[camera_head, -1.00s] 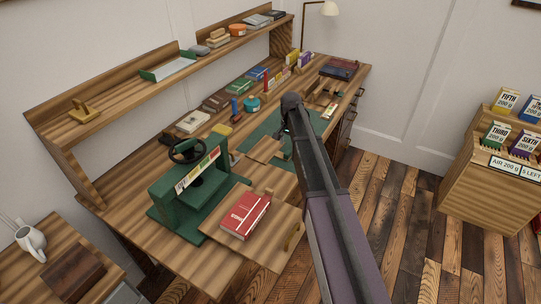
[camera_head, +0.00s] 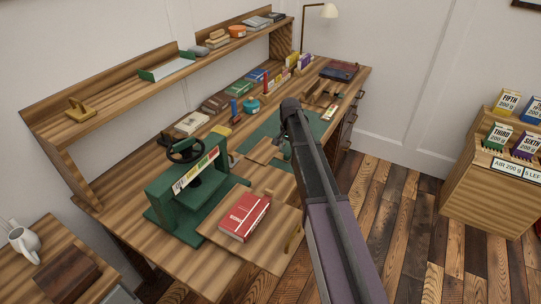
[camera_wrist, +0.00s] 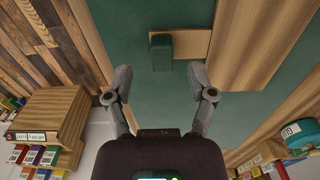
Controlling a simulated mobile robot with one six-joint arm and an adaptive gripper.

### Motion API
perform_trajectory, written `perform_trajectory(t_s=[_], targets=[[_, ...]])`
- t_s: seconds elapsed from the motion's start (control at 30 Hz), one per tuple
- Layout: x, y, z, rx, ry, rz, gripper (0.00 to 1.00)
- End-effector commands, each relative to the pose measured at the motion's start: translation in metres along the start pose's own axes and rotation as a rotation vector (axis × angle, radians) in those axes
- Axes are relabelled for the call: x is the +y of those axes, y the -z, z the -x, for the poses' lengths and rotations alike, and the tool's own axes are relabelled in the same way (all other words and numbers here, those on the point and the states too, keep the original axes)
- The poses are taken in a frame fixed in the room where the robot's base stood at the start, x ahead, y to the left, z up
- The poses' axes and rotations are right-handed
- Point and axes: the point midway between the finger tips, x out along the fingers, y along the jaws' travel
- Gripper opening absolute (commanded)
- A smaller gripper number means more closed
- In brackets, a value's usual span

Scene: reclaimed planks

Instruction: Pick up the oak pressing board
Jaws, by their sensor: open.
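A flat light wood board (camera_head: 264,151), which looks like the oak pressing board, lies on the green mat (camera_head: 262,128) on the desk. In the wrist view a large wood board (camera_wrist: 262,38) fills the upper right, and a narrower wood piece (camera_wrist: 193,42) sits beside it. A small green block (camera_wrist: 162,52) stands against that narrower piece, ahead of the gap between my fingers. My gripper (camera_wrist: 161,72) is open and empty, above the green mat. In the head view my gripper (camera_head: 284,150) is largely hidden behind my arm, beside the board.
A green press (camera_head: 190,190) stands at the desk's left. A red book (camera_head: 244,215) lies on another wood board (camera_head: 268,250) near the front edge. Books and a teal pot (camera_head: 251,104) line the back below a shelf (camera_head: 120,98). A cabinet with labelled packs (camera_head: 492,195) stands right.

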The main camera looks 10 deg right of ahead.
Motion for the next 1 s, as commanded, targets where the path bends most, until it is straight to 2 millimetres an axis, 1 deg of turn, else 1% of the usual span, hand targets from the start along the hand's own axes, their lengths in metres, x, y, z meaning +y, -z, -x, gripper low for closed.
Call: perform_trajectory(t_s=[0.03, 0.1, 0.4, 1.0], targets=[[-0.001, 0.000, -0.009, 0.000, 0.000, 0.000, 0.71], [-0.001, 0.000, -0.014, 0.000, 0.000, 0.000, 0.71], [-0.001, 0.000, -0.032, 0.000, 0.000, 0.000, 0.71], [-0.001, 0.000, -0.034, 0.000, 0.000, 0.000, 0.71]])
